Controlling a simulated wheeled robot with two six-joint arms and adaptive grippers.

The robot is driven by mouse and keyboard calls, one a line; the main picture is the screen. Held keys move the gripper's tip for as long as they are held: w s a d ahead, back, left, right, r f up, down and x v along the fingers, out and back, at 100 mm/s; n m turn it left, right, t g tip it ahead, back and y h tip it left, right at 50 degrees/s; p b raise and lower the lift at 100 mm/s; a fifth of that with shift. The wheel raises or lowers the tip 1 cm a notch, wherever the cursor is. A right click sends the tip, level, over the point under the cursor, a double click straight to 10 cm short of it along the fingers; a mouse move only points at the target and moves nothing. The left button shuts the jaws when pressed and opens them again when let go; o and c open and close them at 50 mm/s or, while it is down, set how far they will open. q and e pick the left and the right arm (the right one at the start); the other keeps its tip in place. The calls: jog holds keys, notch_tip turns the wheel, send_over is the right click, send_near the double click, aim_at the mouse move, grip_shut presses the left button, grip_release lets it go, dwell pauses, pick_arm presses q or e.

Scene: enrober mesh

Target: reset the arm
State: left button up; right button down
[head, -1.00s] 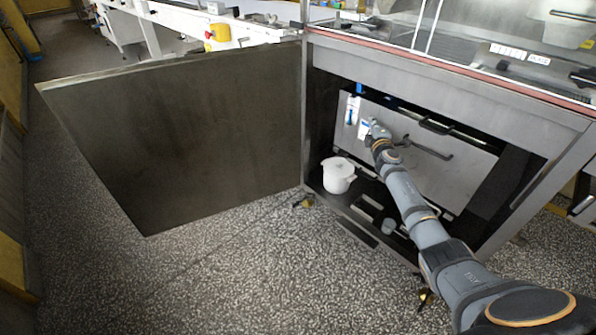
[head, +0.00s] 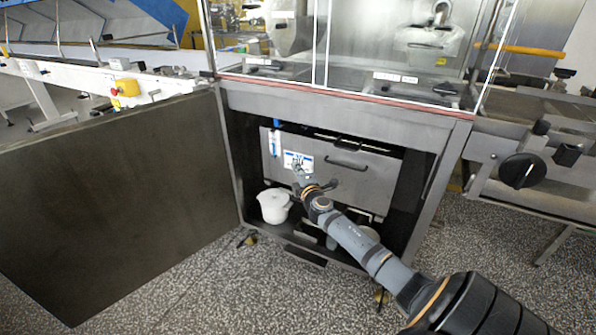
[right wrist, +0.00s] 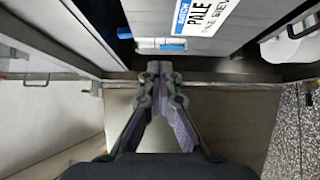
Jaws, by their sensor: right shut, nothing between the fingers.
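My right arm reaches in from the lower right of the head view. My right gripper (head: 298,172) is small there, in front of the steel box (head: 370,178) inside the open cabinet, near its white label (head: 297,160). In the right wrist view the right gripper (right wrist: 159,72) is shut and empty, its fingertips together. The label (right wrist: 205,14) with large letters shows above it in that view. Whether the fingertips touch anything is hard to tell. My left gripper is not in view.
The cabinet door (head: 120,190) stands wide open at the left. A black knob (head: 521,170) juts from the machine at the right. Speckled floor (head: 230,290) is free in front.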

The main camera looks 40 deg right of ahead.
jog(key=shift+v, duration=1)
